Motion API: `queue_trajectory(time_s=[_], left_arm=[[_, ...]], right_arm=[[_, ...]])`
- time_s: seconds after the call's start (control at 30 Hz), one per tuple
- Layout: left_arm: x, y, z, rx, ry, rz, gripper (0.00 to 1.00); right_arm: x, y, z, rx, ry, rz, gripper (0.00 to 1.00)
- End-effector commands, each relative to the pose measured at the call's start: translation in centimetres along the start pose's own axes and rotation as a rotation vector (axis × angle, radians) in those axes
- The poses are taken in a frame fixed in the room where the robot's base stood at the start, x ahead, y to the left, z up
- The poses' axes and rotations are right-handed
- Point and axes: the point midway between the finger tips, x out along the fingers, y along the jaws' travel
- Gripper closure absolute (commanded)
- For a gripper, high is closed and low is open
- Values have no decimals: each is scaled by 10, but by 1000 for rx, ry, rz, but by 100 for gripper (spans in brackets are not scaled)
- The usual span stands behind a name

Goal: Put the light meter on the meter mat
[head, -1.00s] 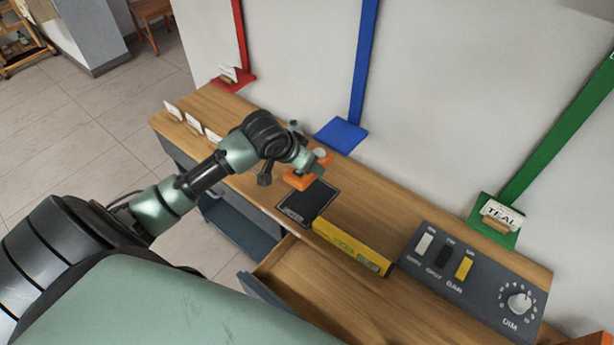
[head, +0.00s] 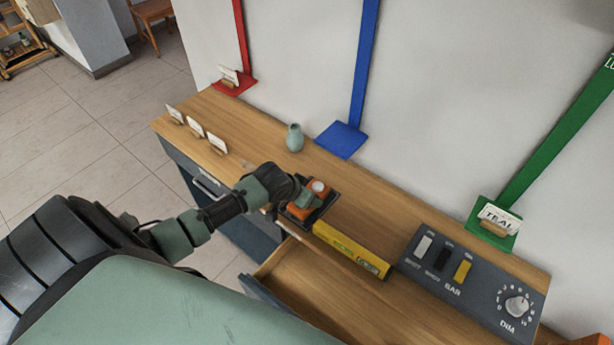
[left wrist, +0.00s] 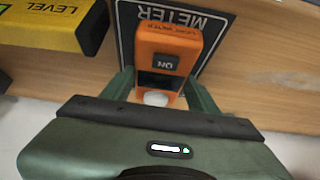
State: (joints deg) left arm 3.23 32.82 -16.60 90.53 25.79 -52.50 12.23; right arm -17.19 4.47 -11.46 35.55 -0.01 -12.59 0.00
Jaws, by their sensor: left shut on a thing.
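The light meter (head: 320,187) is orange with a white dome, and it also shows in the left wrist view (left wrist: 168,45) with its dark screen and ON button. My left gripper (head: 304,203) is shut on it; its green fingers (left wrist: 160,88) sit on both sides of the meter. The meter mat (head: 326,212) is black with a pale border; it also shows in the left wrist view (left wrist: 212,27) with the word METER. The meter is over the mat. I cannot tell whether it touches it. My right gripper is not in view.
A yellow level (head: 350,250) lies just right of the mat, near an open drawer (head: 310,290). A dark switch panel (head: 470,280) is further right. A teal vase (head: 294,138) and small cards (head: 196,127) stand on the bench to the left. A blue plate (head: 341,139) is behind.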

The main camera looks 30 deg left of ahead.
Motion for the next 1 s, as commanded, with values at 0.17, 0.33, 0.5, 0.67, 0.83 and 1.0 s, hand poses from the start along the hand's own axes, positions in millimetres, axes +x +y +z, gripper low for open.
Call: queue_trajectory(time_s=[0.17,0.33,0.5,0.67,0.83,1.0], left_arm=[[3,0,1,-1,1,0,86],[2,0,1,0,0,0,19],[2,0,1,-1,0,0,19],[-3,0,-1,0,1,0,19],[-27,0,0,2,2,1,19],[-64,0,0,4,1,-1,19]], right_arm=[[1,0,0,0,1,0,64],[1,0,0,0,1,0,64],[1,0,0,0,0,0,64],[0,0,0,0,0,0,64],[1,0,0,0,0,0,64],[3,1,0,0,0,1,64]])
